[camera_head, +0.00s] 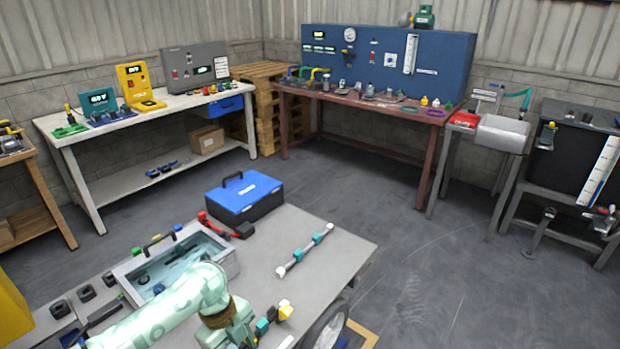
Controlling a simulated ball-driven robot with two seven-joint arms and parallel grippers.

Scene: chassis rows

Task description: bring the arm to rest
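My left arm (170,310), pale green, comes in from the lower left over the grey-topped cart (330,245). Its gripper (245,330) is near the cart's front edge at the bottom of the view. Small teal, blue and yellow pieces (271,319) show right beside the gripper. I cannot tell whether they are held or whether the fingers are open. My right gripper is not in view.
On the cart are a water-filled tray (228,262), a blue-lidded toolbox (246,194), a red-and-black tool (222,226) and a silver bar with teal bands (305,250). Cluttered benches line the walls, including a white bench (110,120). The floor at right (450,270) is clear.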

